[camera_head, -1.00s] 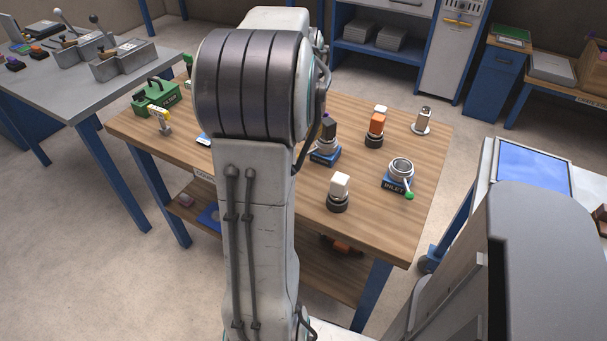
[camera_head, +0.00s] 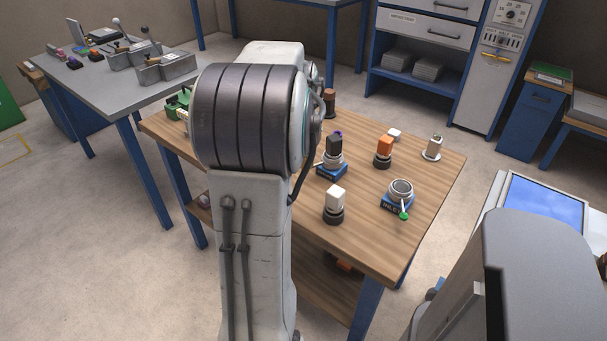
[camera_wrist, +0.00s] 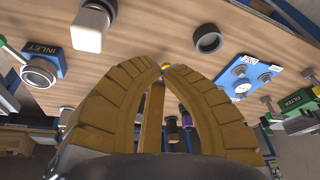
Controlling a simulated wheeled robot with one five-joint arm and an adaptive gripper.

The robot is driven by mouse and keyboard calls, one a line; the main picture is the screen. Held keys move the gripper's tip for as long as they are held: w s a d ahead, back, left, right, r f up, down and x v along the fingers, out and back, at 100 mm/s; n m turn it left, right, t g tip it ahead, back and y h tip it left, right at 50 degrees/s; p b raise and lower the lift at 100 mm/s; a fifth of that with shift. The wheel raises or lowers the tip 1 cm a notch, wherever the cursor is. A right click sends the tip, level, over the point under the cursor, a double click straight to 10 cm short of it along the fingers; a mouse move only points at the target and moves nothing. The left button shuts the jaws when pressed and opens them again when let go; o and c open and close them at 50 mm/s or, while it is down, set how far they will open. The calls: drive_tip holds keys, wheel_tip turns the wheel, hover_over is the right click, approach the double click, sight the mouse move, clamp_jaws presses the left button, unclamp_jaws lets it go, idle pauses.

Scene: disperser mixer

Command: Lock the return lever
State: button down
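No label reading "return" can be made out. A blue-based fitting (camera_head: 332,170) with a metal ring stands mid-table in the head view, a black part at it; its label is too small to read. To its right is the INLET fitting (camera_head: 401,188), whose lever with a green knob (camera_head: 403,215) points toward the front. INLET (camera_wrist: 42,60) also shows at the left of the wrist view. My gripper (camera_wrist: 162,70) has yellow-brown fingers with their tips together, and nothing clear shows between them. In the head view my arm hides the gripper and the table's left part.
A white-topped part (camera_head: 334,203), an orange-topped part (camera_head: 384,150) and a metal part (camera_head: 432,148) stand on the wooden table (camera_head: 385,245). The wrist view shows a black ring (camera_wrist: 207,40), a blue plate with fittings (camera_wrist: 246,76) and a green FILTER box (camera_wrist: 296,108).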

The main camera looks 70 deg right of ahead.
sight(314, 167)
drive_tip(key=p+x, duration=0.1)
drive_tip(key=x, duration=0.9)
drive_tip(key=shift+w, duration=0.1)
drive_tip(key=shift+w+d+r+p, duration=0.1)
drive_tip(key=shift+w+d+p, duration=0.05)
drive_tip(key=shift+d+p, duration=0.45)
drive_tip(key=shift+w+d+f+p, duration=0.2)
drive_tip(key=shift+d+p, duration=0.15)
drive_tip(key=shift+d, duration=0.3)
drive_tip(key=shift+w+d+f+p, duration=0.15)
drive_tip(key=shift+d+p, duration=0.2)
drive_tip(key=shift+d, duration=0.3)
drive_tip(key=shift+f, duration=0.1)
drive_tip(key=shift+w+d+f+b, duration=0.2)
drive_tip(key=shift+w+d+b, duration=0.25)
drive_tip(key=shift+b, duration=0.5)
drive_tip(key=shift+w+d+r, duration=0.2)
drive_tip(key=shift+w+d, duration=0.1)
drive_tip(key=shift+d, duration=0.05)
drive_tip(key=shift+s+a+f+b, duration=0.1)
drive_tip(key=shift+s+b, duration=0.05)
drive_tip(key=shift+b, duration=0.15)
